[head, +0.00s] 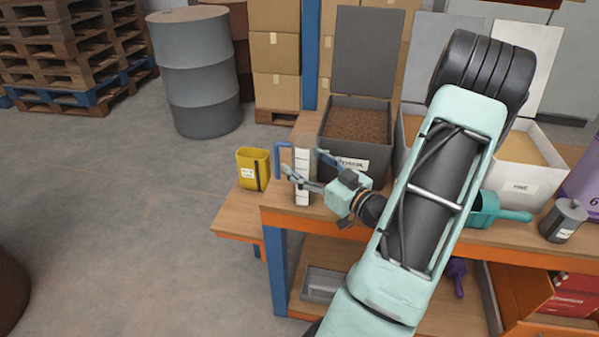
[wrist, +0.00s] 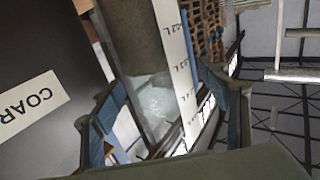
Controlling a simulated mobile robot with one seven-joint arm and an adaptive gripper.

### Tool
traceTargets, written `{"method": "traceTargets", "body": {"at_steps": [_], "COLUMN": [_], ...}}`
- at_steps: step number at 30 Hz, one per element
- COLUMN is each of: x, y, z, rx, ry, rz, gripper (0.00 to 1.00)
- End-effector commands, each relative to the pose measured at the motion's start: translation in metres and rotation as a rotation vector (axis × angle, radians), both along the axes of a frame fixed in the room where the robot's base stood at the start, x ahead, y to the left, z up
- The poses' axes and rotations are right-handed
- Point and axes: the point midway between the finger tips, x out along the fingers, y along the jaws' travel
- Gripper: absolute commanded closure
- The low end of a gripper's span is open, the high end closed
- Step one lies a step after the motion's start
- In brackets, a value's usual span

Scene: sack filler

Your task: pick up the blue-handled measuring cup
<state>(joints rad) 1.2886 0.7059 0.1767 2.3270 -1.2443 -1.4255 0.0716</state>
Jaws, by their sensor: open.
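The measuring cup (head: 303,186) is tall and clear, with a white graduated strip and a blue handle (head: 281,147) on its left side. It stands upright at the left end of the wooden bench, beside the grey bin. My gripper (head: 304,162) is open, with its fingers on either side of the cup in the head view. In the wrist view the clear cup wall (wrist: 150,95) and its marked strip fill the gap between the blue-padded fingers of my gripper (wrist: 163,78). I cannot tell whether either finger touches it.
A grey bin (head: 327,131) of brown grains stands just right of the cup; its label shows in the wrist view (wrist: 30,105). A yellow container (head: 250,170) sits on a lower ledge to the left. A teal scoop (head: 500,214) and grey canister (head: 563,222) lie farther right.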

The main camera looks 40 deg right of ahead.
Motion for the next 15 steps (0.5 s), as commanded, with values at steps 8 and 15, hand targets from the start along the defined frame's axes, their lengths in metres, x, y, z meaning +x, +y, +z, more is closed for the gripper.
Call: {"method": "traceTargets", "body": {"at_steps": [8,15], "x": [0.0073,0.0071], "y": [0.001,0.0009], "z": [0.0,0.0], "rx": [0.001,0.001], "ry": [0.0,0.0], "rz": [0.0,0.0], "gripper": [0.31,0.53]}}
